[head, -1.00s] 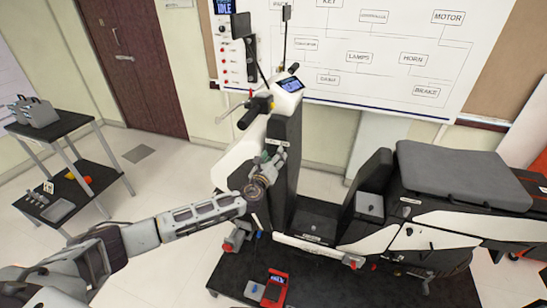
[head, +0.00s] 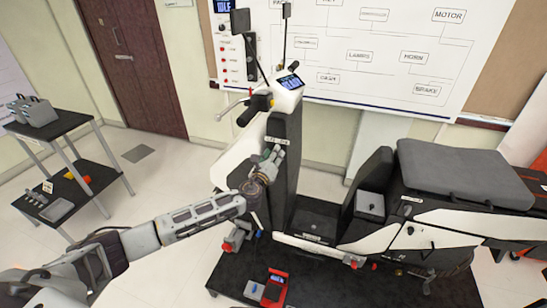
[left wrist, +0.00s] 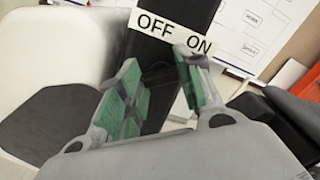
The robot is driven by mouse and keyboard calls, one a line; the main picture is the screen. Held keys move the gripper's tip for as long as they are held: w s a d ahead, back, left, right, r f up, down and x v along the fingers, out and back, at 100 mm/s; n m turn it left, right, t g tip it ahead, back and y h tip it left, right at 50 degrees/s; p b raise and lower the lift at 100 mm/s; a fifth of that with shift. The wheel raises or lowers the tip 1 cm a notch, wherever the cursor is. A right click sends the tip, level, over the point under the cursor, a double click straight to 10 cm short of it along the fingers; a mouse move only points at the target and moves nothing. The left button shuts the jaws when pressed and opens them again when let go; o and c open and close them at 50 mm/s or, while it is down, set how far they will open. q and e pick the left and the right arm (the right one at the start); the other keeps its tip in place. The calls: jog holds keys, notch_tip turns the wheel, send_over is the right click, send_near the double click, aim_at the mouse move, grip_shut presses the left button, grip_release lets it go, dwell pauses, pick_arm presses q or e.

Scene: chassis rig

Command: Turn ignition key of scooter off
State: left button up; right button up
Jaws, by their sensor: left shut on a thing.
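The scooter (head: 440,222) stands on a black platform, its front column (head: 285,175) upright in the middle of the head view. My left gripper (head: 273,154) is at the column's side, just below a small white label. In the left wrist view this label (left wrist: 172,30) reads OFF on the left and ON on the right. My left gripper also shows there (left wrist: 158,62), its green-padded fingers shut on the ignition key (left wrist: 158,76), a dark part against the black column. The key's exact angle is hard to make out. My right gripper is not in view.
The handlebar (head: 255,103) and a small display (head: 290,83) are above my gripper. A wall board (head: 400,60) with a labelled diagram stands behind. A black shelf table (head: 55,130) is at the left. A red device (head: 273,290) lies on the platform.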

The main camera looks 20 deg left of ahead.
pick_arm(q)
jog(key=n+b, duration=0.2)
jog(key=n, duration=0.3)
jog(key=n+b, duration=0.3)
jog(key=n, duration=0.2)
jog(key=shift+a+f+n, duration=0.1)
jog(key=shift+f+n, duration=0.1)
jog(key=shift+n, duration=0.1)
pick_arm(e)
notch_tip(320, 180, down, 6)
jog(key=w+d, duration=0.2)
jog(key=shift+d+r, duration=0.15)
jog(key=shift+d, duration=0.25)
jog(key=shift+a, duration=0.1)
